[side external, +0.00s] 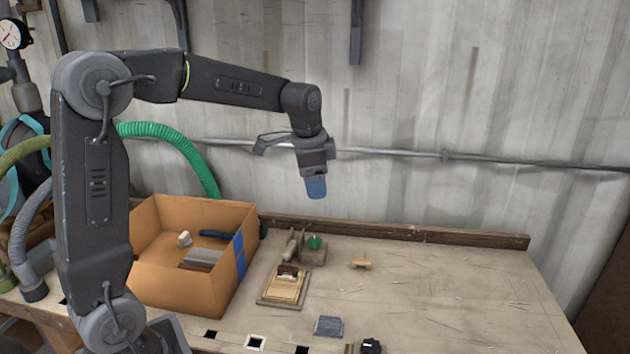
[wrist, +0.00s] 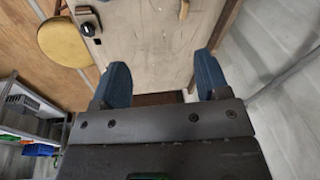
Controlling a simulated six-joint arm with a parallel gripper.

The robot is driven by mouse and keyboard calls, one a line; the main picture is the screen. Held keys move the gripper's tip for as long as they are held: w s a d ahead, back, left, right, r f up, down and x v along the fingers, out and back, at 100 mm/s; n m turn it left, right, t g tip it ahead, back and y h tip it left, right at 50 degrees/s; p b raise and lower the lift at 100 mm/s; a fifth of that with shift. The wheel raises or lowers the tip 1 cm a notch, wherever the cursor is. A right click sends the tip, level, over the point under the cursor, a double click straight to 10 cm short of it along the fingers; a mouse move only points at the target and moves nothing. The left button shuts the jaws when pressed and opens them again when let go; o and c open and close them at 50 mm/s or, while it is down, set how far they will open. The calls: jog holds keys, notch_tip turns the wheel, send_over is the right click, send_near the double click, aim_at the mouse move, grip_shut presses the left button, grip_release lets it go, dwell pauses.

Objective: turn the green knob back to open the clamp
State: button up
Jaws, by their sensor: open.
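The green knob (side external: 314,242) sits on a small clamp (side external: 313,255) near the back of the workbench in the side external view. Whether the clamp is open or closed is too small to tell. My gripper (side external: 316,190) is above and behind the knob area, pointing down, well clear of it. In the wrist view my gripper (wrist: 163,78) has its two blue fingers spread apart with nothing between them. The green knob cannot be made out in the wrist view.
An orange-brown box (side external: 178,278) with several items stands left of the clamp. A wooden board (side external: 283,290) lies in front of it, a small wooden piece (side external: 361,264) to its right. The bench's right side is clear.

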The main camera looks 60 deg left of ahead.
jog(key=w+a+f+m+g+y, duration=0.1)
jog(key=w+a+f, duration=0.1)
jog(key=w, duration=0.2)
jog(key=w+a+f+g, duration=0.2)
jog(key=w+a+f, duration=0.1)
jog(key=w, duration=0.1)
jog(key=m+g+y, duration=0.1)
jog(key=g+y, duration=0.1)
jog(key=g, duration=0.1)
send_near(316, 239)
jog(key=shift+h, duration=0.3)
jog(key=x, duration=0.9)
jog(key=shift+s+a, duration=0.1)
jog(key=shift+a, duration=0.1)
jog(key=c, duration=0.9)
jog(key=n, duration=0.2)
jog(key=n+h, duration=0.1)
jog(key=n, duration=0.1)
jog(key=shift+g+h, duration=0.3)
jog(key=shift+c, duration=0.2)
jog(key=o, duration=0.9)
jog(key=shift+a, duration=0.1)
